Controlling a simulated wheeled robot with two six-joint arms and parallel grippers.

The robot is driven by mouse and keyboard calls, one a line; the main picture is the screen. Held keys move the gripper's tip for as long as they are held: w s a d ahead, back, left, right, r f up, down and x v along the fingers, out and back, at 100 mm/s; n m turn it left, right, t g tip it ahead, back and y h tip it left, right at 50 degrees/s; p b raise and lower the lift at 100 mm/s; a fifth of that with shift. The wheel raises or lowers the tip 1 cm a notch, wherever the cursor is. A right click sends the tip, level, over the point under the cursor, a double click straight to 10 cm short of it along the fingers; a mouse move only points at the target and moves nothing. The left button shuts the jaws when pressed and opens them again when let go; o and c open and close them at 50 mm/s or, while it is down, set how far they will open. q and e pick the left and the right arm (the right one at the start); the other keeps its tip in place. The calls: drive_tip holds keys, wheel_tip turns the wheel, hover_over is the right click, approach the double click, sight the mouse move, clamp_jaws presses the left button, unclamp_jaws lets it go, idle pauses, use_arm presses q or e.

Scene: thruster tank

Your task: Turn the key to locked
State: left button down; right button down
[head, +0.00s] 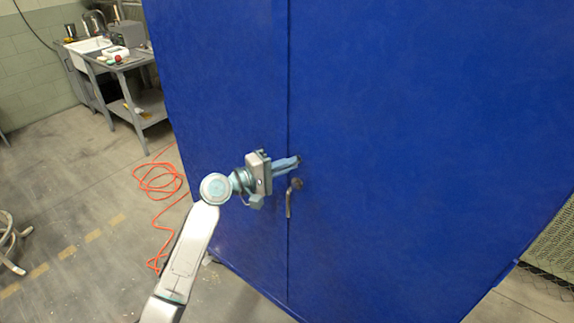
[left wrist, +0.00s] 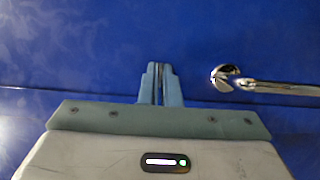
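My left gripper (head: 291,163) reaches the front of the tall blue cabinet (head: 420,140), just right of the vertical door seam. Its fingers also show in the left wrist view (left wrist: 160,84), close together with only a narrow slit between them. A small dark piece shows right at the fingertips in the head view. I cannot make out the key; the fingers cover that spot, so I cannot tell whether they grip it. A shiny door handle (head: 290,197) hangs just below the fingertips. The handle (left wrist: 265,85) lies right of the fingers in the left wrist view, apart from them. My right gripper is not in view.
An orange cable (head: 158,185) lies coiled on the concrete floor left of the cabinet. A grey workbench (head: 125,62) and a white sink (head: 88,46) stand at the back left. A metal stool base (head: 10,240) is at the left edge.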

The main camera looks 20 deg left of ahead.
use_arm(q)
drive_tip(key=shift+m, duration=0.3)
drive_tip(key=m+g+y, duration=0.1)
drive_tip(key=m, duration=0.2)
drive_tip(key=shift+r, duration=0.15)
drive_tip(key=m+y, duration=0.2)
drive_tip(key=m, duration=0.1)
drive_tip(key=shift+d+r+m, duration=0.1)
drive_tip(key=shift+m, duration=0.2)
drive_tip(key=m+y+p, duration=0.1)
drive_tip(key=m, duration=0.1)
drive_tip(key=m+y, duration=0.1)
drive_tip(key=shift+s+d+m+y+p, duration=0.1)
drive_tip(key=shift+d+m+y+p, duration=0.05)
drive_tip(key=shift+m+y+p, duration=0.5)
drive_tip(key=shift+m+y, duration=0.55)
drive_tip(key=shift+m, duration=0.4)
drive_tip(key=c, duration=1.6)
unclamp_jaws()
drive_tip(key=shift+c, duration=0.2)
drive_tip(key=shift+s, duration=0.1)
